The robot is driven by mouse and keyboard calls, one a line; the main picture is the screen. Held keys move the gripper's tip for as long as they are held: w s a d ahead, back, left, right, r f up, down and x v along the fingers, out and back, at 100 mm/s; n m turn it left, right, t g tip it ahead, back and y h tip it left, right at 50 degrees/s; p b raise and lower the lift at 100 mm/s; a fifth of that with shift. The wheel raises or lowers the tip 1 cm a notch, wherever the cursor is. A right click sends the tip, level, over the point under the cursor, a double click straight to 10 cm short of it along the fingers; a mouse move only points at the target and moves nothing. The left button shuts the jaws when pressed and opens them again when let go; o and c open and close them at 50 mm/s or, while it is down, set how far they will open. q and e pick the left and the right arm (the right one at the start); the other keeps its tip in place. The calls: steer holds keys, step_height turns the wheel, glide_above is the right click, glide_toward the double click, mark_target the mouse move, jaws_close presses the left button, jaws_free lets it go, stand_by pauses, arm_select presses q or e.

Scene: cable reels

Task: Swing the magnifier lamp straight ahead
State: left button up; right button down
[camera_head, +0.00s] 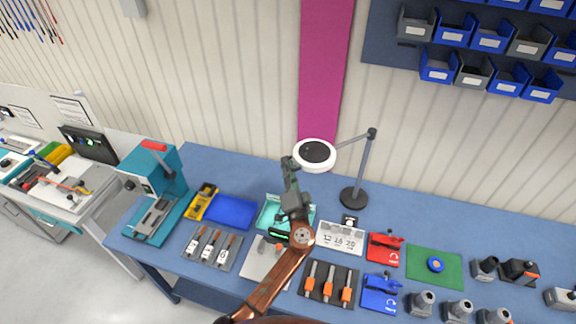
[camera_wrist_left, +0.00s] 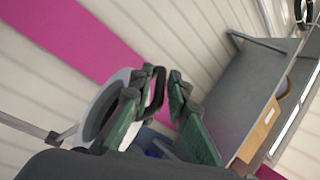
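The magnifier lamp has a white ring head (camera_head: 314,153) with a dark centre, a thin arm running right to a grey post (camera_head: 362,170), and a round dark base on the blue bench. The head points left of the post. My left gripper (camera_head: 288,163) is raised beside the left edge of the ring head. In the left wrist view its green-padded fingers (camera_wrist_left: 165,92) are partly open, with a gap between the tips and nothing seen held. The ring (camera_wrist_left: 98,112) is partly hidden behind one finger; contact cannot be told. My right gripper is out of view.
The blue bench (camera_head: 400,208) holds a teal press (camera_head: 152,182), a teal tray (camera_head: 270,213) below my gripper, a numbered white holder (camera_head: 341,238), red and blue fixtures and a green mat (camera_head: 434,265). Blue and grey bins (camera_head: 490,40) hang on the wall at upper right.

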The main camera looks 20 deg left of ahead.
arm_select(q)
steer(key=shift+c, duration=0.5)
jaws_close()
